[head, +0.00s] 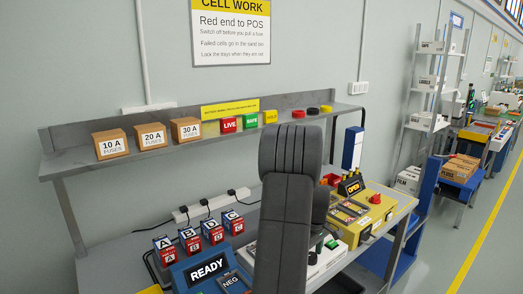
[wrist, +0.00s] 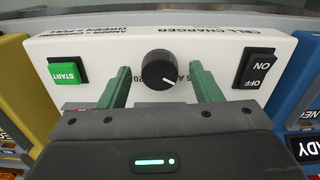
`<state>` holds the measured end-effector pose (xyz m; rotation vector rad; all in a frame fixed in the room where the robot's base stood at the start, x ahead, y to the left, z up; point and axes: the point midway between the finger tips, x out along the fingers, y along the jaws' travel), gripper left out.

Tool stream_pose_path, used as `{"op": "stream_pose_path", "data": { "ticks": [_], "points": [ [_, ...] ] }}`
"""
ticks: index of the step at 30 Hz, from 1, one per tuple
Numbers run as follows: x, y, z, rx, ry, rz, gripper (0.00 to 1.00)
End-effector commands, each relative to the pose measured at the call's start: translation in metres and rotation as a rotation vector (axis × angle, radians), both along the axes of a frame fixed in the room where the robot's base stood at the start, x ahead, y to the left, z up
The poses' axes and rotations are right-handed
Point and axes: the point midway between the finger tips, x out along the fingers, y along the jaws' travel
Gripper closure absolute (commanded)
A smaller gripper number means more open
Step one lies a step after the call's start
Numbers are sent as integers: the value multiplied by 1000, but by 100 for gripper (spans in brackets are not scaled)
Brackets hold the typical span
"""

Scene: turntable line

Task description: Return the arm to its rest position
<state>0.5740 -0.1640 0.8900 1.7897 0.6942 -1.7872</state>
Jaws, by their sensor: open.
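My gripper (wrist: 157,72) is open in the wrist view, with one green finger on each side of a black round knob (wrist: 159,70). Whether the fingers touch the knob I cannot tell. In the head view my dark arm (head: 285,200) stands upright in the middle, reaching over the bench and hiding my gripper. Part of the white charger (head: 328,258) shows just right of the arm.
A yellow unit (head: 376,222) with an OPEN display stands right of the charger, a blue READY unit (head: 207,268) left. Lettered cell blocks (head: 189,240) stand behind it. A grey shelf (head: 75,168) with fuse boxes (head: 153,137) runs above. The aisle floor (head: 485,262) at right looks clear.

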Motion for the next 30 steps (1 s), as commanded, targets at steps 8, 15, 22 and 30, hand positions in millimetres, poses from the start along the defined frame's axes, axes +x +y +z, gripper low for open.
{"op": "stream_pose_path", "data": {
  "ticks": [8, 15, 22, 30],
  "points": [
    [0, 0, 0, 0, 1, -222, 42],
    [0, 0, 0, 1, 1, -414, 42],
    [0, 0, 1, 1, 1, -597, 42],
    [0, 0, 1, 1, 2, -812, 42]
  ]
}}
